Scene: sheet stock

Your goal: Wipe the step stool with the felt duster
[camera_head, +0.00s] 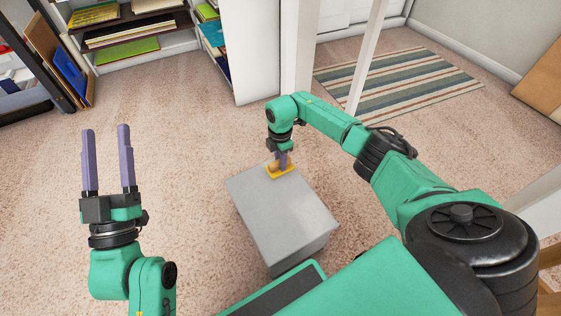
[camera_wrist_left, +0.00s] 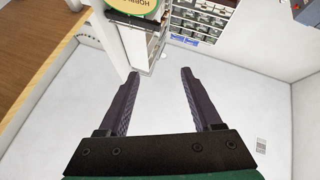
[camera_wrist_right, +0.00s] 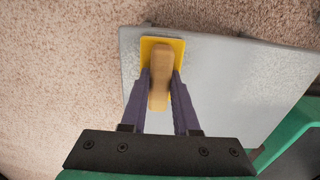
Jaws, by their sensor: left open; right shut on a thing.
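The step stool (camera_head: 285,218) is a grey block on the carpet in front of me; its top also fills much of the right wrist view (camera_wrist_right: 230,80). The felt duster (camera_head: 281,171) has a yellow base and a tan handle. It is at the far edge of the stool's top, near the far right corner in the head view. My right gripper (camera_head: 280,160) points down and is shut on the duster's handle (camera_wrist_right: 160,75). Whether the felt touches the stool is hard to tell. My left gripper (camera_head: 108,160) is open, empty and raised at the left, away from the stool.
Shelves (camera_head: 130,30) with books and boards stand at the back left. A white post and wall panel (camera_head: 255,50) stand behind the stool. A striped rug (camera_head: 400,85) lies at the back right. The carpet left of the stool is clear.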

